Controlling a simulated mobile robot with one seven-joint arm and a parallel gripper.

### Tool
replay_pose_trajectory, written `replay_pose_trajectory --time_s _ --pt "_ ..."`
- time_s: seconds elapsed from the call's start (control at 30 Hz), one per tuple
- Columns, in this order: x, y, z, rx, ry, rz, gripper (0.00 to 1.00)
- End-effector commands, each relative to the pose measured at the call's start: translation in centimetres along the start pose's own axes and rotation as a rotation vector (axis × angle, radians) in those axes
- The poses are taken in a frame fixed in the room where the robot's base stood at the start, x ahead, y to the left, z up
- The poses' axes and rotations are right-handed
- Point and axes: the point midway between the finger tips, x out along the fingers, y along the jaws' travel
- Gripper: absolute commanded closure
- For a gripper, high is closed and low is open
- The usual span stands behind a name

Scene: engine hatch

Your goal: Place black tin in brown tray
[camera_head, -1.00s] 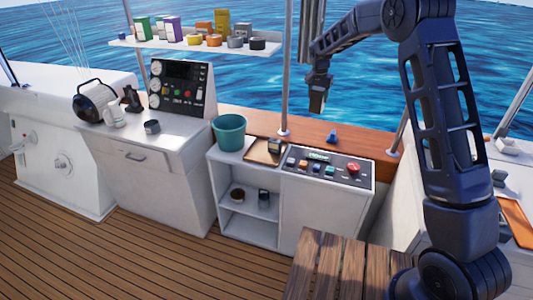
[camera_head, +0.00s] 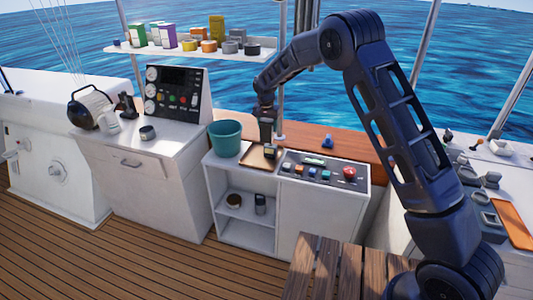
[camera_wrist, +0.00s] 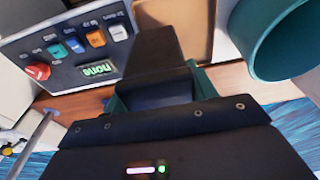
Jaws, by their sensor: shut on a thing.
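My gripper (camera_head: 266,112) is shut on the black tin (camera_head: 265,132), a dark upright block, and holds it over the brown tray (camera_head: 253,161). In the wrist view the black tin (camera_wrist: 150,48) stands out between my gripper's teal fingertips (camera_wrist: 158,92) and hides much of what lies beyond. Part of the brown tray (camera_wrist: 176,13) shows past it. A small dark object with a light face (camera_head: 270,152) is in the tray, close below the tin. I cannot tell whether the tin touches anything.
A teal bucket (camera_head: 225,138) stands left of the tray, and a button panel (camera_head: 322,171) lies to its right. The hanging shelf (camera_head: 190,51) with several tins and boxes is at upper left. A cubby below the counter holds two small items.

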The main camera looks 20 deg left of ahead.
Motion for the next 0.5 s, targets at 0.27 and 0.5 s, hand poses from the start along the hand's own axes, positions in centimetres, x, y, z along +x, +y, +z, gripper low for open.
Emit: replay_pose_trajectory --time_s 0.27,0.5 --pt "6.1 0.0 0.9 0.0 -0.001 0.001 0.76" --pt "9.6 0.0 1.4 0.0 0.0 0.0 0.76"
